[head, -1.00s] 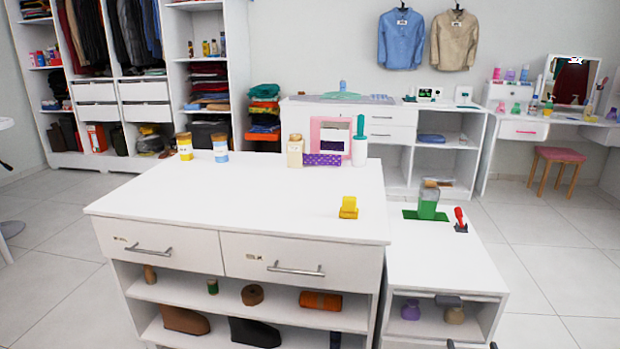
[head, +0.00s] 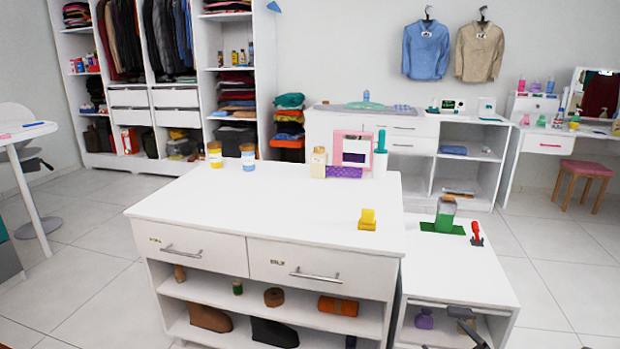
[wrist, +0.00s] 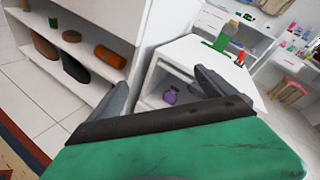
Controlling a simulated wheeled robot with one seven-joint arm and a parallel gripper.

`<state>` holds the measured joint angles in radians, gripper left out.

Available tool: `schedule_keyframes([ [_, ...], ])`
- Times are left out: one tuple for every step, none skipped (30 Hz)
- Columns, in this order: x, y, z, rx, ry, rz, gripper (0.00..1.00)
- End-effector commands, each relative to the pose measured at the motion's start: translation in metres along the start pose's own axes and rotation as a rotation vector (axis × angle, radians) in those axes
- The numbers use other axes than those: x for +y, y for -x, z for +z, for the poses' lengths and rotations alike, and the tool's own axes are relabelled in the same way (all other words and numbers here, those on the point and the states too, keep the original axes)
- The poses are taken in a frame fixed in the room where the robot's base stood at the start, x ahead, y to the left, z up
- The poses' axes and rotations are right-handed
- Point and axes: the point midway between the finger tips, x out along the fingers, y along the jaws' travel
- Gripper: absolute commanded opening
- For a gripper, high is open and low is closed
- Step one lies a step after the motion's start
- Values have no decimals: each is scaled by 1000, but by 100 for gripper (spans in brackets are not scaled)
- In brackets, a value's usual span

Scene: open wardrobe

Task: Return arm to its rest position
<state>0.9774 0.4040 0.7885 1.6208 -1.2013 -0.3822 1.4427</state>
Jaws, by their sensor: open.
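My gripper (wrist: 160,95) shows in the wrist view with its two grey fingers spread apart and nothing between them. Beyond the fingers is the low white side table (wrist: 185,55) with a purple bottle (wrist: 170,95) in its open compartment.
The white island (head: 265,215) has two drawers and shelves with shoes. On the side table stand a green-based container (head: 445,215) and a red-handled tool (head: 476,233). Open floor (head: 560,260) lies to the right.

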Motion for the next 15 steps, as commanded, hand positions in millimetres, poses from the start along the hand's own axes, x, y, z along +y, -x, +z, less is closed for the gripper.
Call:
schedule_keyframes([
  [0, -4, 35, -2, 102, 65, 95],
  [5, -7, 50, -1, 171, 109, 95],
  [11, -9, 73, -1, 275, 174, 95],
  [17, -10, 92, -3, 363, 230, 95],
  [23, -10, 113, -6, 462, 289, 95],
  [31, -6, 144, -12, 612, 377, 95],
  [38, -1, 171, -22, 741, 452, 95],
  [44, 8, 197, -32, 876, 529, 95],
  [51, 23, 231, -49, 1060, 634, 95],
  [55, 37, 255, -64, 1194, 708, 95],
  [58, 53, 276, -80, 1322, 780, 95],
  [59, 77, 302, -102, 1479, 871, 95],
  [58, 95, 321, -121, 1590, 936, 95],
  [57, 115, 338, -140, 1690, 997, 95],
  [54, 141, 358, -167, 1810, 1072, 95],
])
